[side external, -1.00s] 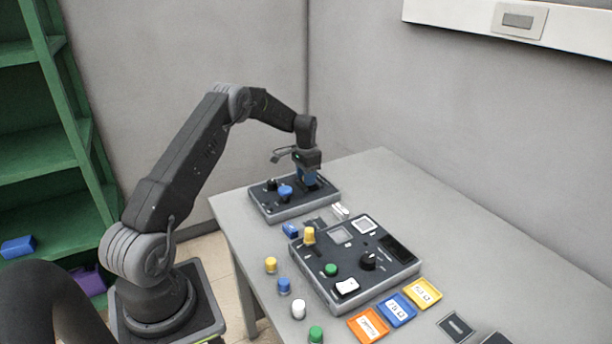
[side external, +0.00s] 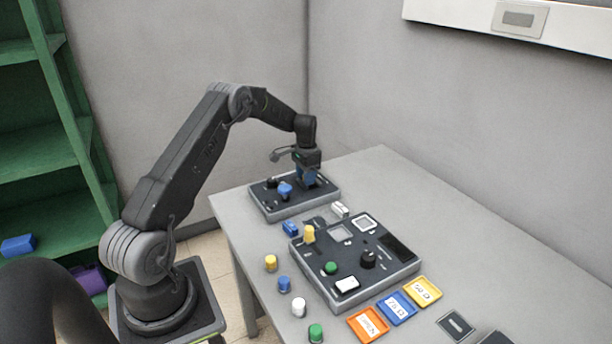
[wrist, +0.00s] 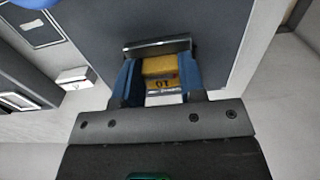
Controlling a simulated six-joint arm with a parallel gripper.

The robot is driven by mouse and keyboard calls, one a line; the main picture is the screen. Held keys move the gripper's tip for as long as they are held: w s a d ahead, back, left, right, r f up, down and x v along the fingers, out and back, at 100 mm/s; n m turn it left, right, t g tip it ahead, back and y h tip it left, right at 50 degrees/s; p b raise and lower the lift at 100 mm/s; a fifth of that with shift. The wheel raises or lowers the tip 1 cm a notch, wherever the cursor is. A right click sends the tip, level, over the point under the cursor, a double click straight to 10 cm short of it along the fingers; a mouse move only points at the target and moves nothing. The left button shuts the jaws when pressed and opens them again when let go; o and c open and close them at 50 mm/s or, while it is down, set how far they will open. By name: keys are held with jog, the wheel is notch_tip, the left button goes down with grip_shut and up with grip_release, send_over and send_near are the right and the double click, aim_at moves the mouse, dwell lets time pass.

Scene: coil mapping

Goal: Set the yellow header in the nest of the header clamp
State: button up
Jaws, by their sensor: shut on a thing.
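The yellow header (wrist: 158,68) is between the blue fingers of my gripper (wrist: 160,75) in the wrist view, with a pale label on its near face. A grey metal bar (wrist: 157,46) lies just past the header, across the fingertips. In the side external view my gripper (side external: 307,180) points down at the back right of a dark panel with a grey rim (side external: 290,212), which seems to carry the header clamp. My fingers hide the header and nest there. I cannot tell whether the header touches the nest.
A blue knob (side external: 285,189) stands on the same panel, left of my gripper. A second panel (side external: 345,295) with knobs and buttons lies nearer. Several coloured pegs and trays, including a yellow tray (side external: 423,292), surround it. Table space at the back right is clear.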

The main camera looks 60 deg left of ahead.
jog(key=o, duration=1.4)
jog(key=shift+o, duration=0.2)
jog(key=shift+r, duration=3.55)
